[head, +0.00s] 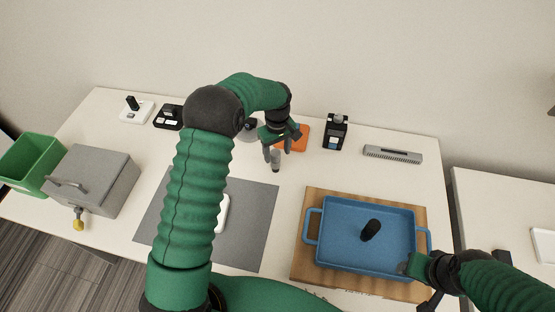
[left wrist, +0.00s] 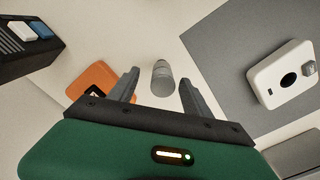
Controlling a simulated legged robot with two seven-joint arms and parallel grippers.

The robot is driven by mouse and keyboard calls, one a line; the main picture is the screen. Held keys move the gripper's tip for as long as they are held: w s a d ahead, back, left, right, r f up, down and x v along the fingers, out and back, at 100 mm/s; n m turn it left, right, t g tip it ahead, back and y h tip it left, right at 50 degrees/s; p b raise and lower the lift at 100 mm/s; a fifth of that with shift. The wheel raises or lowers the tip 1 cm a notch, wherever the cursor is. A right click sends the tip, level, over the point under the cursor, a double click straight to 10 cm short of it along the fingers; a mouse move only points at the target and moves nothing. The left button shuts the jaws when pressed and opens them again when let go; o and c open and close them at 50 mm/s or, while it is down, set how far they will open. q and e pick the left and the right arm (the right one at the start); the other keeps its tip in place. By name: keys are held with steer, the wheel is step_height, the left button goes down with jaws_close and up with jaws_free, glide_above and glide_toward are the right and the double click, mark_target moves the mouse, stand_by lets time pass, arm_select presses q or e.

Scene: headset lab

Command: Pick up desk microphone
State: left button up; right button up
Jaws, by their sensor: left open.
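A small grey cylinder (head: 275,160), which may be the desk microphone, stands on the white table near the back edge of the grey mat. It also shows in the left wrist view (left wrist: 162,80), between the fingertips of my left gripper. My left gripper (head: 277,151) is open, with its fingers on either side of the cylinder and a gap to each in the wrist view. I cannot tell its exact height over the table. My right gripper (head: 418,284) is at the right front corner of the blue tray; its fingers are too small to read.
An orange object (head: 301,136) sits close behind the left gripper. A black device (head: 335,131) and a grey bar (head: 393,154) stand farther right. The blue tray (head: 335,259) holds a black cylinder (head: 371,229). A grey box (head: 97,181) and green bin (head: 30,158) are left. The grey mat (head: 257,213) has bare space.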

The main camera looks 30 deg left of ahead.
mark_target(276, 162)
arm_select(q)
steer(key=f, duration=0.1)
steer(key=f+p, duration=0.1)
steer(key=f, duration=0.3)
steer(key=shift+s+a, duration=0.2)
steer(key=shift+a, duration=0.2)
steer(key=shift+w+d+f, duration=0.1)
steer(key=shift+d+f, duration=0.05)
steer(key=shift+f, duration=0.35)
steer(key=shift+d, duration=0.1)
steer(key=shift+c, duration=0.6)
jaws_close()
